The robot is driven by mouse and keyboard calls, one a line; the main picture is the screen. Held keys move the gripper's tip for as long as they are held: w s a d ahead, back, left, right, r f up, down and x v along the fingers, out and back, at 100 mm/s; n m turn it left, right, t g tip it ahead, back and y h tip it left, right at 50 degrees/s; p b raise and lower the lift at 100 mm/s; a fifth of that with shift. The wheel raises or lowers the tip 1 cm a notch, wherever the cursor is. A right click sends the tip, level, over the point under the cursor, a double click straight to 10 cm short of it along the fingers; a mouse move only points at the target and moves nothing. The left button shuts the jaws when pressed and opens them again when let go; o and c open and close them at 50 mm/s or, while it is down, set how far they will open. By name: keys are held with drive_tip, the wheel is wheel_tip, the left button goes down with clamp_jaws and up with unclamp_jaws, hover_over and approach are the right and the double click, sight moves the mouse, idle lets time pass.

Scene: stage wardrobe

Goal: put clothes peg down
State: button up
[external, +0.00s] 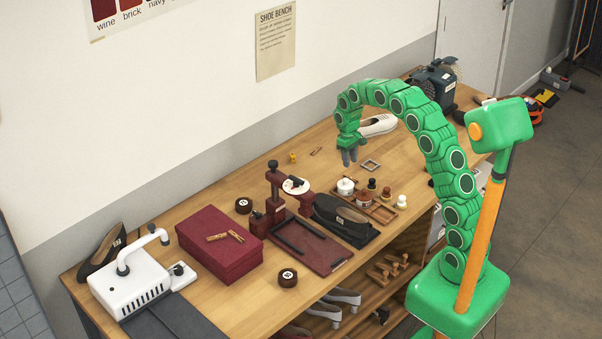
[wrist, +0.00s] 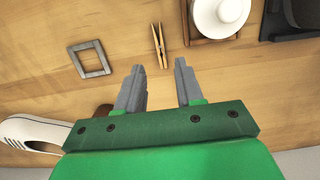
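A wooden clothes peg (wrist: 158,46) lies just beyond my fingertips in the wrist view, between a grey square frame and a white-lidded jar. It appears to rest on the bench top. My gripper (wrist: 160,68) is open, with a clear gap between its two grey fingers; neither touches the peg. In the external view my gripper (external: 349,159) points down over the bench, and I cannot make out this peg there. Other wooden pegs (external: 225,237) lie on the maroon box (external: 214,265). A small peg-like item (external: 316,151) lies behind my gripper.
The grey square frame (wrist: 88,59) and a white shoe (wrist: 30,134) are near my gripper. A wooden tray (external: 383,212) with jars stands in front.

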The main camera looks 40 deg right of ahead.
wheel_tip(320, 180, up, 5)
drive_tip(key=s+a+r, duration=0.4)
drive_tip(key=s+r, duration=0.1)
drive_tip(key=s, duration=0.5)
drive_tip(key=s+a+r, duration=0.3)
drive_tip(key=s+r, duration=0.2)
drive_tip(key=s, duration=0.4)
drive_tip(key=s+a, duration=0.2)
drive_tip(key=s, duration=1.1)
drive_tip(key=s+a+f, duration=0.1)
drive_tip(key=s, duration=1.2)
drive_tip(key=shift+a, duration=0.35)
drive_tip(key=shift+o, duration=0.5)
drive_tip(key=shift+s+f, duration=0.2)
drive_tip(key=shift+s, duration=0.35)
drive_tip(key=shift+a, duration=0.1)
